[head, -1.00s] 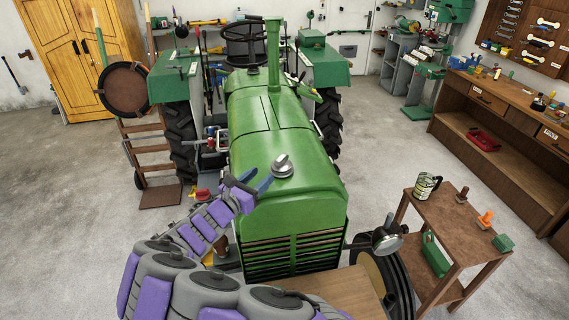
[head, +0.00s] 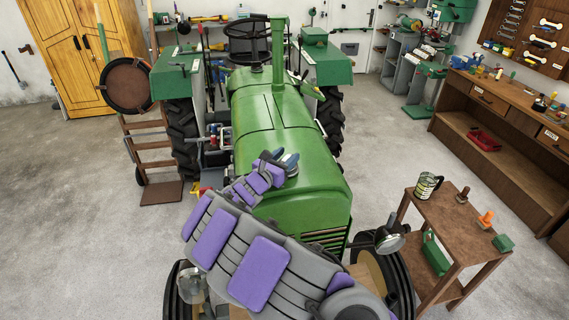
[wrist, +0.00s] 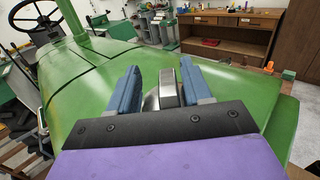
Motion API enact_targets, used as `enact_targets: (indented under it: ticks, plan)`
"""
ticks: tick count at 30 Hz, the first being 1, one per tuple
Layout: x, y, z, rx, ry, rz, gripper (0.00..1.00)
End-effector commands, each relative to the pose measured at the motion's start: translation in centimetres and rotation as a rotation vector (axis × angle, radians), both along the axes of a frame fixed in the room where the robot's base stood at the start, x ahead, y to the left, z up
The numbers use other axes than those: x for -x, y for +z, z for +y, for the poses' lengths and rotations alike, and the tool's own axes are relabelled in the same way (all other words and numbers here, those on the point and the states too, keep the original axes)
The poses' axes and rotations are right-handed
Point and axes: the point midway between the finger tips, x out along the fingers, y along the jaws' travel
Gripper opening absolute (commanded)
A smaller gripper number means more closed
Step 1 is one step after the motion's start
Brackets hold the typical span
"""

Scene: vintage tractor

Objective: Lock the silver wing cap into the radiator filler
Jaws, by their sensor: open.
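The silver wing cap (wrist: 167,90) sits on the green hood (head: 262,118) of the tractor, near its front end. In the wrist view its raised wing stands between my two blue fingers. My gripper (wrist: 160,78) is open around the wing. The right finger is close to the wing, and a wider gap shows on the left; contact cannot be told. In the head view my gripper (head: 282,160) is at the cap and hides much of it. The radiator filler is not visible under the cap, so its seating cannot be told.
A wooden stand (head: 452,222) with a can (head: 427,186) and small parts is at the right. A headlamp (head: 389,238) sticks out beside the tractor's front. A steering wheel (head: 246,40) and exhaust pipe (head: 278,60) rise behind the hood.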

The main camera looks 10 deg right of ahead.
Motion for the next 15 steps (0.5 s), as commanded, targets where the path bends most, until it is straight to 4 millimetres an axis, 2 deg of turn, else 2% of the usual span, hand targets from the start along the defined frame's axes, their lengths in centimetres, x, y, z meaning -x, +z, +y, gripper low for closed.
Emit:
enact_targets:
  ticks: [8, 15]
  plan:
    - [-0.23, 0.00, -0.92, -0.003, -0.001, 0.001, 0.49]
    - [-0.23, -0.01, -0.54, -0.001, -0.001, 0.001, 0.27]
